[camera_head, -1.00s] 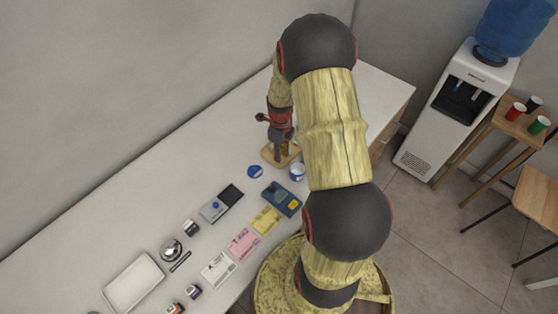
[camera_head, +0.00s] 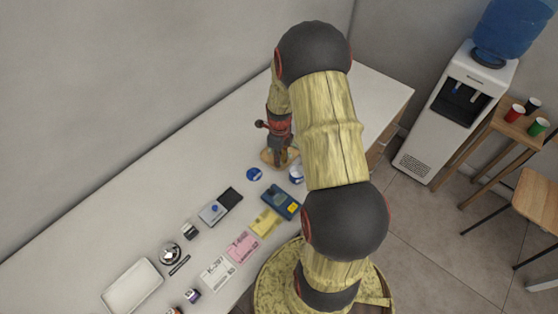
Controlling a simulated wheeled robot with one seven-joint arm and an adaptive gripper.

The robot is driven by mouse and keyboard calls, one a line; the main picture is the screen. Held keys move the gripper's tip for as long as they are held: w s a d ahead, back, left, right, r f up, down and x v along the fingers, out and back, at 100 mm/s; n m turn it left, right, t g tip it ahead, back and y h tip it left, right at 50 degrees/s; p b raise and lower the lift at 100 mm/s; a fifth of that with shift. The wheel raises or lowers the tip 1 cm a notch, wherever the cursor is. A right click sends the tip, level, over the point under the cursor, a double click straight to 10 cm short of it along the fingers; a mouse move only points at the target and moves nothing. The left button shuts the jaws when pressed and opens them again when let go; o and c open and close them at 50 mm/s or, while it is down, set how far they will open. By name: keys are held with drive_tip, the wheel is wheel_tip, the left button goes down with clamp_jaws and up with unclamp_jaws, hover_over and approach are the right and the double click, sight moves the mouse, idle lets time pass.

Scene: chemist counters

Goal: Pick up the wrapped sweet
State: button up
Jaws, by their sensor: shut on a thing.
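My gripper (camera_head: 281,162) points down over a small wooden board (camera_head: 267,158) near the far end of the white counter. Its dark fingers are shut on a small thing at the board. The wrapped sweet cannot be made out clearly: the fingers cover that spot and it is very small in this view. Whether the held thing is clear of the board cannot be told.
A white and blue cup (camera_head: 296,174) stands close right of the gripper, and a blue disc (camera_head: 254,174) lies in front. A blue card terminal (camera_head: 281,202), coloured cards (camera_head: 242,247), a bell (camera_head: 170,254) and a white tray (camera_head: 133,286) are nearer. The counter's back strip is clear.

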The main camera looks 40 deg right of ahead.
drive_tip(key=shift+r, duration=0.65)
drive_tip(key=shift+s+r+p, duration=0.2)
drive_tip(key=shift+r+p, duration=0.1)
drive_tip(key=shift+r, duration=0.95)
drive_tip(key=s+a+r+p, duration=0.1)
drive_tip(key=s+a+r, duration=0.5)
drive_tip(key=s+r, duration=0.3)
drive_tip(key=shift+s+p, duration=0.35)
drive_tip(key=shift+s, duration=1.3)
drive_tip(key=shift+w, duration=0.1)
